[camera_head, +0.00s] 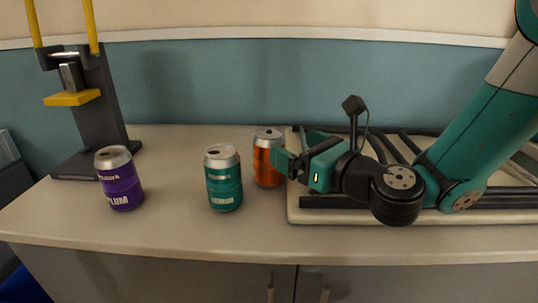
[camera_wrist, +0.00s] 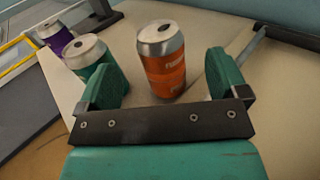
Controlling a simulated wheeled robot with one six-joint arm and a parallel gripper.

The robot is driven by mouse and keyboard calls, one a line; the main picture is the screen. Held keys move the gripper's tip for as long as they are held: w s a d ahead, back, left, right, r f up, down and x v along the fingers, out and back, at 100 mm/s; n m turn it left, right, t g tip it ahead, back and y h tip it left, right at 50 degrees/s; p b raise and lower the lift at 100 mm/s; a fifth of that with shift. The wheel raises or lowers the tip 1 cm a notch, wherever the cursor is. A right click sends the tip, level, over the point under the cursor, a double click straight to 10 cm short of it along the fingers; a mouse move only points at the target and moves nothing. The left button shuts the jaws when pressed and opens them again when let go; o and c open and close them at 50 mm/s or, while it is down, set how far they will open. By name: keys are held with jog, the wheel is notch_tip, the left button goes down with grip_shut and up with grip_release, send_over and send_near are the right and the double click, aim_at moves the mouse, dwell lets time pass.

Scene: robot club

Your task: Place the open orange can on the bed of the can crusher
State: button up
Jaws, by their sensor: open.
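The orange can (camera_head: 268,162) stands upright on the counter, with its silver top showing a dark opening in the wrist view (camera_wrist: 163,70). My gripper (camera_head: 286,160) is open, with its fingers near the can at its right side in the head view. In the wrist view, the can stands ahead of and between the two green fingers (camera_wrist: 165,78), and no grip shows. The can crusher (camera_head: 95,110) stands at the left back of the counter, with a dark upright, yellow handles and a dark base. Its bed (camera_head: 80,165) is low and partly hidden by the purple can.
A teal can (camera_head: 224,180) stands just left of the orange can. A purple can (camera_head: 120,182) stands in front of the crusher. A pale tray (camera_head: 300,217) with dark bars lies under my arm at right. The counter front (camera_head: 170,240) is clear.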

aim_at(279, 140)
jog(key=p+x, duration=0.1)
jog(key=x, duration=0.1)
jog(key=shift+w+a+r, duration=0.1)
jog(key=shift+w+a, duration=0.1)
jog(key=shift+a, duration=0.05)
jog(key=p+x, duration=0.4)
jog(key=shift+s+a+r, duration=0.1)
jog(key=shift+r, duration=0.1)
jog(key=shift+w+a+f+p, duration=0.25)
jog(key=shift+w+a+p, duration=0.15)
jog(key=shift+w, duration=0.1)
jog(key=c, duration=1.3)
